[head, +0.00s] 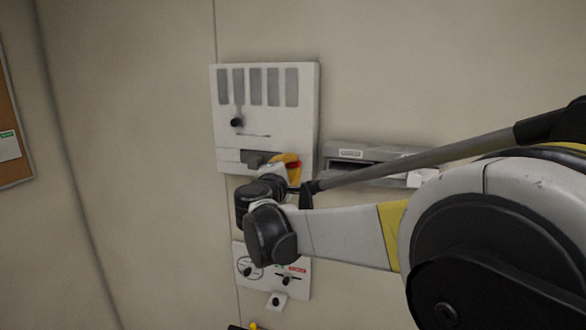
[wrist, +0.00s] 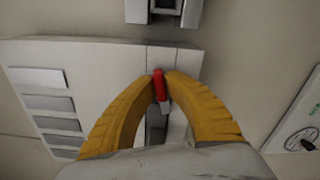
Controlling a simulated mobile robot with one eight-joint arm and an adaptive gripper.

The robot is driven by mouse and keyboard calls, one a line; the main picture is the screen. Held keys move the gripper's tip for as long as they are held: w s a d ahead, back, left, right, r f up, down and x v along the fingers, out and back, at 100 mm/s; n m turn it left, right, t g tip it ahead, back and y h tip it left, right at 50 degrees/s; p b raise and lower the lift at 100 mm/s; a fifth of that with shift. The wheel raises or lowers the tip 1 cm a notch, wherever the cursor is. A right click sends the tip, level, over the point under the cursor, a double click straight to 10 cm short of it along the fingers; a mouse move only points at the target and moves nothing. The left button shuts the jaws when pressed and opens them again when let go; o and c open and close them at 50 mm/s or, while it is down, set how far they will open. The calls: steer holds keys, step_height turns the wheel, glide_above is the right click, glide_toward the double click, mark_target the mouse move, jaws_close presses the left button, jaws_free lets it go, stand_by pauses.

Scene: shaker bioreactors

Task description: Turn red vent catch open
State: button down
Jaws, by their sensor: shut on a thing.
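The red vent catch (wrist: 159,86) is a small red lever with a pale end, between the yellow fingertips in the wrist view. My gripper (wrist: 161,80) is shut on it, one finger against each side. In the head view a bit of the red catch (head: 293,164) shows beside my yellow gripper (head: 285,163), at the lower right of the white vent panel (head: 267,110). The panel has a row of grey slots and a black knob. It also fills the left of the wrist view. My arm hides part of the panel's lower edge in the head view.
A grey wall unit (head: 345,152) is mounted right of the panel, close behind my arm. A white control plate (head: 268,268) with dials and black knobs is below. A cork board (head: 10,110) hangs at far left. The wall between is bare.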

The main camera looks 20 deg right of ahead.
steer(key=n+b, duration=0.1)
steer(key=n, duration=0.6)
steer(key=shift+b, duration=0.4)
steer(key=n, duration=0.4)
steer(key=shift+b, duration=0.35)
steer(key=shift+n, duration=1.9)
steer(key=c, duration=1.5)
jaws_free()
steer(key=shift+o, duration=0.2)
steer(key=v, duration=1.2)
